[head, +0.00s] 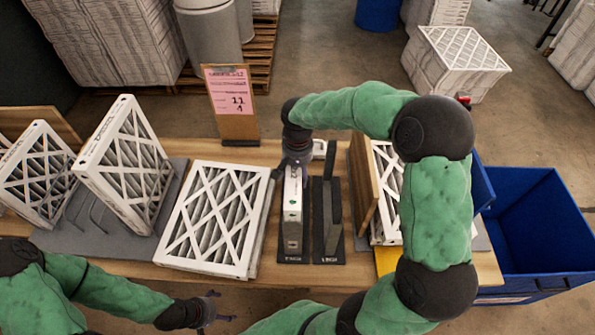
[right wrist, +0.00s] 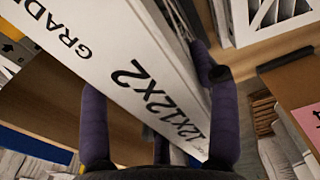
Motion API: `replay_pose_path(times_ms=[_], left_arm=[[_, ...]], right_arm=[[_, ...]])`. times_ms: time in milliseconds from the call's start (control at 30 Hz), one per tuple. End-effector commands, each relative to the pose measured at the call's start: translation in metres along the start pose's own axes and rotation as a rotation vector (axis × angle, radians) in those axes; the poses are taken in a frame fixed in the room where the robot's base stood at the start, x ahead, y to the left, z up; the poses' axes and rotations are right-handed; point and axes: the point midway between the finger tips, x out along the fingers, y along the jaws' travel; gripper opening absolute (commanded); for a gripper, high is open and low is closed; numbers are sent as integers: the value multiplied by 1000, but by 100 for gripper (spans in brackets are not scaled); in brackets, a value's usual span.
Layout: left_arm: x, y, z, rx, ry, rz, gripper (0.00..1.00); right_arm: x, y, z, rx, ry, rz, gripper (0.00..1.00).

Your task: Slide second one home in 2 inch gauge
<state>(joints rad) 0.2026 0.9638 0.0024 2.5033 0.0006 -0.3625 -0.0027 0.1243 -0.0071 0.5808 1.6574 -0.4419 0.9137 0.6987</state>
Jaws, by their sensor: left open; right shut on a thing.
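My right gripper (head: 288,170) is shut on a white boxed filter (head: 292,212) at the table's middle. The filter stands on edge in the left black gauge (head: 292,258); I cannot tell how far in it sits. In the right wrist view the right gripper (right wrist: 152,88) has its fingers on both sides of the filter (right wrist: 105,50), printed 12X12X2. A second black gauge (head: 329,255) stands to the right with its slot empty. The gauge labels are too small to read. My left gripper (head: 208,311) is open and empty in front of the table.
A filter (head: 214,215) lies flat left of the gauges. Tilted filters (head: 128,170) stand on a grey rack (head: 90,215) at the left. A clipboard sign (head: 231,100) stands behind. Right are a wooden divider (head: 362,185) with filters and a blue bin (head: 540,225).

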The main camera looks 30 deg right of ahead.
Motion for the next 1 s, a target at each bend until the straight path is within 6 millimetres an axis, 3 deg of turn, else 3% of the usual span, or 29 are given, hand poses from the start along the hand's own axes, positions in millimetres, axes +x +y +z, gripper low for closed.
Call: replay_pose_path(times_ms=[333,367,433,833,1000], left_arm=[[1,0,0,0,0,0,85],[1,0,0,0,0,0,85],[1,0,0,0,0,0,85],[1,0,0,0,0,0,85],[1,0,0,0,0,0,85]], right_arm=[[1,0,0,0,1,0,6],[1,0,0,0,1,0,70],[1,0,0,0,1,0,89],[-1,0,0,0,0,0,89],[-19,0,-1,0,3,-1,89]])
